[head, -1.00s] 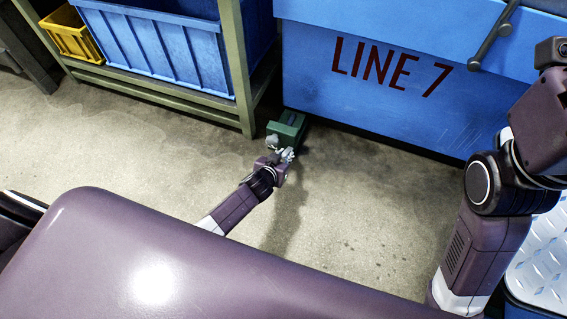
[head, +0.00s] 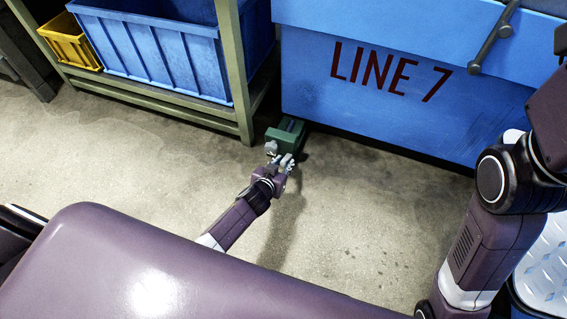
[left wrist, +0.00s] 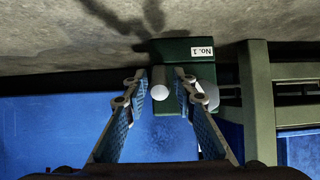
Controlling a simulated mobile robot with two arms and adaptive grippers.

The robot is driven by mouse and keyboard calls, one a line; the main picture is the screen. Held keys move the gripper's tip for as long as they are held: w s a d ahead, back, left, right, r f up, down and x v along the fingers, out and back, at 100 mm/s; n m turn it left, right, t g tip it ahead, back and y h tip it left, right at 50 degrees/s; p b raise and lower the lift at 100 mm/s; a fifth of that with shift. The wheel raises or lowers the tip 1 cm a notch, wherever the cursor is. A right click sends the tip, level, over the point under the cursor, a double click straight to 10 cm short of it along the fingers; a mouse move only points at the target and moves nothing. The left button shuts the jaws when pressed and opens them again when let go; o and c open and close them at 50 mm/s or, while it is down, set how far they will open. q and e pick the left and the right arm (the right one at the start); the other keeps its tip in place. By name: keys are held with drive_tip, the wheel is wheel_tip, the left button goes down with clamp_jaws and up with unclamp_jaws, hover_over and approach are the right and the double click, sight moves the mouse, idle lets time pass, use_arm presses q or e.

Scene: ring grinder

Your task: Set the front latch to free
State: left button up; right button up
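A green box (head: 285,135) marked "No. 1" is low down, by the bottom left corner of the blue LINE 7 machine. In the left wrist view the green box (left wrist: 200,72) has a pale round knob (left wrist: 160,92) in front of it. I cannot tell the latch's setting. My left gripper (head: 279,153) is just in front of the box. In the left wrist view its fingers (left wrist: 163,84) are open, one on each side of the knob, with gaps visible. My right gripper is out of view; only my right arm shows at the right.
The blue machine (head: 400,90) rises behind the box, with a grey handle (head: 492,42) at its upper right. A green rack (head: 236,80) holding a blue bin (head: 165,50) and a yellow bin (head: 70,42) stands left. The concrete floor (head: 120,160) in front is clear.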

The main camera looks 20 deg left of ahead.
use_arm(q)
drive_tip(key=v, duration=1.2)
idle(0.6)
